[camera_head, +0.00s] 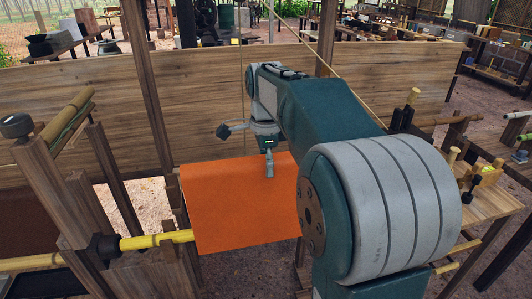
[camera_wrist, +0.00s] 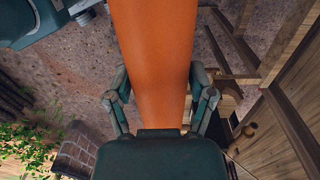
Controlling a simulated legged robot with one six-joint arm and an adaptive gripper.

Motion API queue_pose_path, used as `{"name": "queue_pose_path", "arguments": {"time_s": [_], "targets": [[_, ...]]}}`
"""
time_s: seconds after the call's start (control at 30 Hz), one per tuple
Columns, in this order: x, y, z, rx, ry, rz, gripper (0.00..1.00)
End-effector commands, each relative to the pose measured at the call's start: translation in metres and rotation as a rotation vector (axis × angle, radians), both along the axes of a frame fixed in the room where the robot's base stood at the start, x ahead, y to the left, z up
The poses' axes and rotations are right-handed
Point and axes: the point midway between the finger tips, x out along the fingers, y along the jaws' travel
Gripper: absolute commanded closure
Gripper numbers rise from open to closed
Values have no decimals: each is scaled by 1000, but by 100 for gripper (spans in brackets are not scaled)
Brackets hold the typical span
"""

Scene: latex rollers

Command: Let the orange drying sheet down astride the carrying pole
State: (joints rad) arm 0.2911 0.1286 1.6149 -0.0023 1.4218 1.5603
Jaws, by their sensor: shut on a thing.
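The orange drying sheet (camera_head: 235,215) hangs as a broad panel below my gripper (camera_head: 269,168) in the head view. My gripper is shut on its top part. In the wrist view the sheet (camera_wrist: 155,50) runs as a band between the two fingers of my gripper (camera_wrist: 160,108). The yellow carrying pole (camera_head: 157,241) comes from the left and disappears behind the sheet's lower left edge. The sheet's far side and the pole behind it are hidden, so I cannot tell whether the sheet straddles or touches the pole.
A wooden post frame (camera_head: 60,195) with a dark clamp (camera_head: 103,247) stands at the left around the pole. A plank wall (camera_head: 200,110) runs behind the sheet. A workbench (camera_head: 490,205) with small items stands at the right. My arm hides much of the right side.

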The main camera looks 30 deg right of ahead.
Motion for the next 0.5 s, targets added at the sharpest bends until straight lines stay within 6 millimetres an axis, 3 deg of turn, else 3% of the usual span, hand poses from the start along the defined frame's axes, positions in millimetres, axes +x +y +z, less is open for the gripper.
{"name": "queue_pose_path", "arguments": {"time_s": [0.5], "targets": [[0,0,-51,0,0,0,87]]}}
